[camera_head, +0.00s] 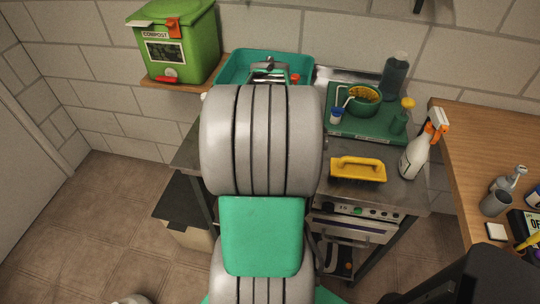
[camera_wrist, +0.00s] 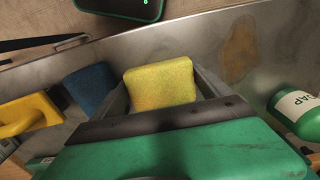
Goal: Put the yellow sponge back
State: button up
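The yellow sponge (camera_wrist: 160,82) is between the two fingers of my gripper (camera_wrist: 160,88) in the wrist view. Both fingers appear to touch its sides, so the gripper looks shut on it. A blue sponge (camera_wrist: 90,87) stands just left of the fingers, against a metal wall (camera_wrist: 200,45). In the head view my arm covers most of the middle, and the yellow sponge is hidden. The end of my arm reaches the teal basin (camera_head: 232,69) at the back.
A green soap bottle (camera_wrist: 297,112) lies right of my gripper. A yellow-handled brush (camera_head: 357,169) sits on the metal counter, with a spray bottle (camera_head: 414,157) to its right. A green tray (camera_head: 370,129) holds a colander (camera_head: 361,99). A green compost bin (camera_head: 183,42) stands back left.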

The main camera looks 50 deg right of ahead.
jog(key=shift+o, duration=0.4)
jog(key=shift+r, duration=0.6)
notch_tip(320, 180, up, 11)
jog(key=w+a+f+n+t, duration=0.15)
jog(key=w+a+n, duration=0.55)
jog(key=a, duration=0.7)
jog(key=a+f+n+t, duration=0.1)
jog(key=a+f+n, duration=0.1)
jog(key=a, duration=0.6)
jog(key=a+f+n, duration=0.2)
jog(key=a+n, duration=0.2)
jog(key=a, duration=0.5)
jog(key=shift+a+f+t, duration=0.3)
jog(key=shift+f+t, duration=0.05)
jog(key=shift+f, duration=0.05)
jog(key=shift+r+p, duration=0.7)
